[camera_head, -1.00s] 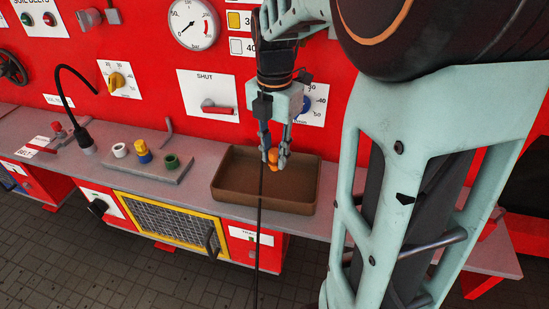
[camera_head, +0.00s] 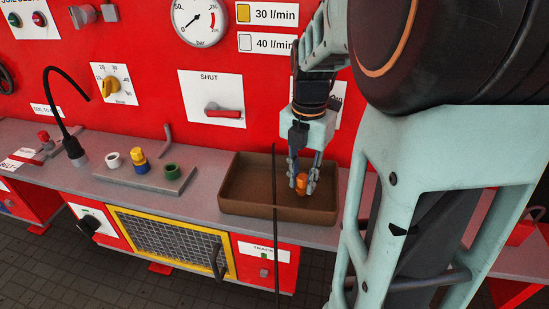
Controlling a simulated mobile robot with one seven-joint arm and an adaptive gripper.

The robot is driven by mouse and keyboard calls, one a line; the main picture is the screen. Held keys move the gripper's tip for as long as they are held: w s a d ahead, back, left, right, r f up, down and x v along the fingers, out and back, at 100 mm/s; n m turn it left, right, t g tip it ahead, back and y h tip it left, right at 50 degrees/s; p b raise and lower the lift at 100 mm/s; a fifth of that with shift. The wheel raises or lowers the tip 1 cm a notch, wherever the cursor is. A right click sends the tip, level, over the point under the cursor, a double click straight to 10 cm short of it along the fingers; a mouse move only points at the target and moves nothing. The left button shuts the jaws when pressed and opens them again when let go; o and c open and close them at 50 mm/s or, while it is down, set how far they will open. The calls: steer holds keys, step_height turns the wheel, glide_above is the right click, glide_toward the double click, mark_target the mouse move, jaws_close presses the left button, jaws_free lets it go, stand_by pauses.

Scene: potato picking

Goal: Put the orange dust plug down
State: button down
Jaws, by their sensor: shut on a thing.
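The orange dust plug (camera_head: 301,184) is between the fingertips of my gripper (camera_head: 302,182). My gripper is shut on it and points down. The plug shows over the right part of the brown tray (camera_head: 240,206), below the level of the tray's back rim in the picture. I cannot tell whether the plug touches the tray's floor. The fingers cover part of the plug's sides. The tray stands on the grey bench (camera_head: 205,204), and its visible floor is otherwise empty.
A grey block (camera_head: 150,180) with white, yellow-and-blue and green fittings lies left of the tray. A black gooseneck (camera_head: 48,100) stands farther left. The red panel (camera_head: 150,55) with its shut lever (camera_head: 224,112) rises behind. A thin dark rod (camera_head: 275,230) crosses before the tray.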

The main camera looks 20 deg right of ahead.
mark_target(303, 176)
steer(key=shift+f, duration=0.2)
steer(key=c, duration=1.7)
jaws_free()
step_height(303, 176, up, 12)
steer(key=shift+r+p, duration=0.25)
steer(key=shift+p, duration=0.45)
